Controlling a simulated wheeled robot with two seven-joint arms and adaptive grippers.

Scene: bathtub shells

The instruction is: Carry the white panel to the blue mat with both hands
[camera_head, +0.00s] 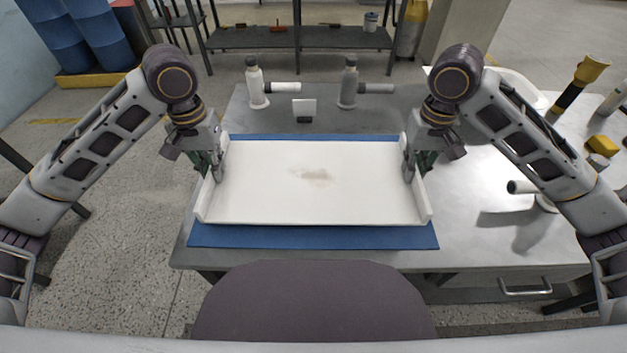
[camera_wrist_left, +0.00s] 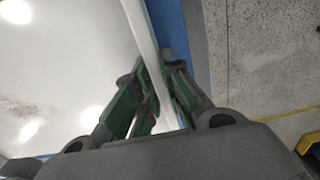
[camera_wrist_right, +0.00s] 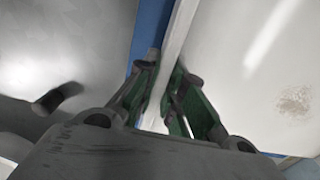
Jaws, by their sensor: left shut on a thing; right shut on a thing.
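The white panel (camera_head: 300,200) is a shallow tray-like piece with raised side walls and a brownish stain near its middle. In the head view it lies level over the blue mat (camera_head: 310,237), whose front and back strips show. I cannot tell whether the panel touches the mat. My left gripper (camera_head: 217,172) is shut on the panel's left wall, and the wall runs between its fingers in the left wrist view (camera_wrist_left: 160,95). My right gripper (camera_head: 410,172) is shut on the right wall, as the right wrist view (camera_wrist_right: 165,100) also shows.
The mat lies on a grey table (camera_head: 460,220). Two bottle-like fixtures (camera_head: 256,88) (camera_head: 349,85) and a small white block (camera_head: 304,108) stand behind the mat. A white cylinder (camera_head: 522,187) and yellow-topped items (camera_head: 590,70) are at the right. A drawer handle (camera_head: 525,287) is at the front right.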

